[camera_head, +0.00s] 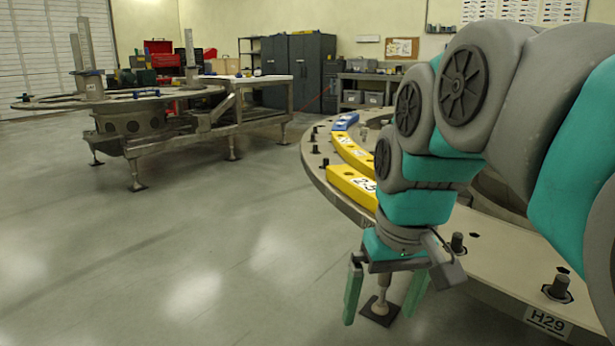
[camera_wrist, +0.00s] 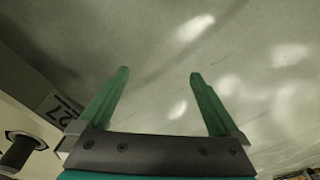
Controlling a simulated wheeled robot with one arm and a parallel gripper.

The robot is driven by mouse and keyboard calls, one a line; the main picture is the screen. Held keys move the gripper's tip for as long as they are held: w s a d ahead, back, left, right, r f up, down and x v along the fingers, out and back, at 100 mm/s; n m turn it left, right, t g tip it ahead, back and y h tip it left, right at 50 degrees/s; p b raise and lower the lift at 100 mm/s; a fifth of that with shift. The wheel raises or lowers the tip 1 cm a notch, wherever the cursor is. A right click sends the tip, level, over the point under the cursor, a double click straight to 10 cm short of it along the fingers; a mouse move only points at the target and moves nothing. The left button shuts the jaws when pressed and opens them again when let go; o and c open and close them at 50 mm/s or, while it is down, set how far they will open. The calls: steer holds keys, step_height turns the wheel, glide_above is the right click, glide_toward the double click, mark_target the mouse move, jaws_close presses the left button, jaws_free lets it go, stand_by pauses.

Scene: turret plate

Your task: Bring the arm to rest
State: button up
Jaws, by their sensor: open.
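My gripper (camera_head: 383,298) hangs from my grey and teal arm in front of the near turret plate (camera_head: 316,178). Its two green fingers are spread wide and empty, pointing down toward the floor. In the wrist view, my gripper (camera_wrist: 157,90) shows both fingers apart with only bare floor between them. A plate edge with a "27" label (camera_wrist: 62,108) is beside the left finger in that view. My arm covers much of the near plate.
The near plate carries yellow blocks (camera_head: 352,186), a blue block (camera_head: 345,121) and dark upright bolts (camera_head: 557,288). A second turret stand (camera_head: 160,145) is at the back left. Cabinets (camera_head: 305,70) line the back wall. The floor (camera_head: 170,240) at left is clear.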

steer(key=s+d+f+m+g, duration=0.1)
steer(key=s+d+f, duration=0.1)
steer(key=s+f, duration=0.6)
steer(key=s+d+f+m+g, duration=0.1)
steer(key=s+d+f+g, duration=0.1)
steer(key=s+f, duration=0.6)
step_height(320, 180, down, 3)
steer(key=shift+s+d+f+h, duration=0.1)
steer(key=shift+s+d+h, duration=0.05)
steer(key=shift+d+h, duration=0.3)
